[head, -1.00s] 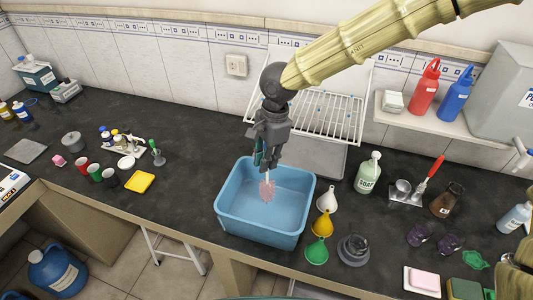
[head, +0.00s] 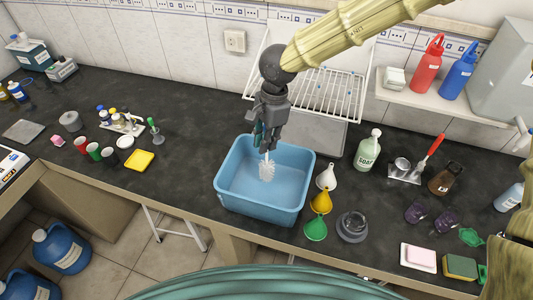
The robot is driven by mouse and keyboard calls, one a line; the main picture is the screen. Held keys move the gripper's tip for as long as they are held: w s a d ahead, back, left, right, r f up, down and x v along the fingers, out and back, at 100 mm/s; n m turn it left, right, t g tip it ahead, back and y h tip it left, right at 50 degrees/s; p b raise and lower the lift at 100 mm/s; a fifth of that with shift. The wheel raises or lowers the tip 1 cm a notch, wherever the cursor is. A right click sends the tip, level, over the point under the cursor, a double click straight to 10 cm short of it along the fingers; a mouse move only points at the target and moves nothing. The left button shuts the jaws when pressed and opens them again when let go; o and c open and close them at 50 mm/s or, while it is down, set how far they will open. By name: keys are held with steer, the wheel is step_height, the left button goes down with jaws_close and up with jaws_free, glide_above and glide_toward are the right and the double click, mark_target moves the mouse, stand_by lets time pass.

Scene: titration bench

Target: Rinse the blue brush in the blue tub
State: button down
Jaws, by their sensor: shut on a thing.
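The blue tub (head: 233,197) stands on the dark bench near its front edge. My gripper (head: 265,140) points down over the tub's back part and is shut on the brush. The brush (head: 266,171) hangs head down inside the tub's opening, with white bristles and a pale stem. Its blue-green handle is mostly hidden between the fingers. I cannot tell whether the bristles touch the tub's floor or any liquid.
White, yellow and green funnels (head: 321,201) stand close to the tub's right side, with a grey round piece (head: 352,227) beyond. A soap bottle (head: 368,150) is farther right. A wire drying rack (head: 325,100) is behind.

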steer(key=shift+r+p, duration=2.45)
steer(key=shift+p, duration=0.05)
steer(key=shift+r, duration=2.5)
steer(key=shift+r, duration=1.9)
